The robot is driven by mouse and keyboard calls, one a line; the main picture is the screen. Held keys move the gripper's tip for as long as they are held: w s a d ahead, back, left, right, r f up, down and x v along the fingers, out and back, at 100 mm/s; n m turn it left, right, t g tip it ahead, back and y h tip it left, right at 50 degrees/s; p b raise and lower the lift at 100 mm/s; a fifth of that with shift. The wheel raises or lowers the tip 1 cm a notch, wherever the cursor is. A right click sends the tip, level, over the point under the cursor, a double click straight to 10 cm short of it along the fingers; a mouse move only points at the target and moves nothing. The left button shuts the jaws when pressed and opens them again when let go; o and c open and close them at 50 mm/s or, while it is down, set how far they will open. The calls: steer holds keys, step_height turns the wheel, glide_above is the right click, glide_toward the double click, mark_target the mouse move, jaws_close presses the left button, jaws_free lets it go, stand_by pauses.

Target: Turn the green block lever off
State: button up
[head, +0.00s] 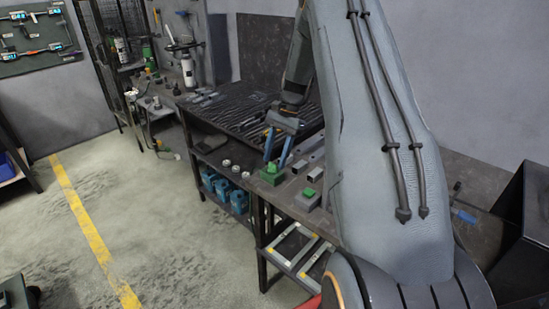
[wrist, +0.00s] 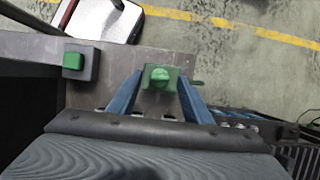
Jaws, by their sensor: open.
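The green block (head: 271,176) sits near the front edge of the dark workbench. In the wrist view the green block (wrist: 147,87) is seen from above, with a rounded green lever knob (wrist: 160,73) on top and a thin green piece sticking out to the right. My gripper (head: 276,161) points down over the block, its blue fingers apart. In the wrist view my gripper (wrist: 159,77) has one finger on each side of the knob, with gaps visible. I cannot tell whether the fingertips touch the block.
A grey block with a green top (head: 308,198) stands nearby on the bench; it also shows in the wrist view (wrist: 73,62). Small round metal parts (head: 235,169) lie on the left, and blue bins (head: 222,188) sit on the shelf below. Open floor lies to the left.

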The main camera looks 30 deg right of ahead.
steer(key=shift+x, duration=0.8)
steer(key=c, duration=1.1)
steer(key=shift+o, duration=0.2)
steer(key=shift+w+n, duration=0.1)
steer(key=shift+n, duration=0.3)
steer(key=n+g+h+b, duration=0.1)
steer(key=n+b, duration=0.1)
steer(key=shift+w+n, duration=0.1)
steer(key=shift+n, duration=0.3)
steer(key=n, duration=0.2)
steer(key=n+g+h+b, duration=0.1)
steer(key=n, duration=0.1)
steer(key=shift+a+n, duration=0.2)
steer(key=shift+n, duration=0.1)
steer(key=n+h, duration=0.1)
steer(key=n, duration=0.1)
steer(key=n+h+b, duration=0.1)
steer(key=n, duration=0.1)
steer(key=shift+w+a+n+g, duration=0.1)
steer(key=shift+a+n+g, duration=0.05)
steer(key=shift+n+g, duration=0.2)
steer(key=shift+a+n+h, duration=0.1)
steer(key=shift+n+h, duration=0.7)
steer(key=shift+n, duration=1.35)
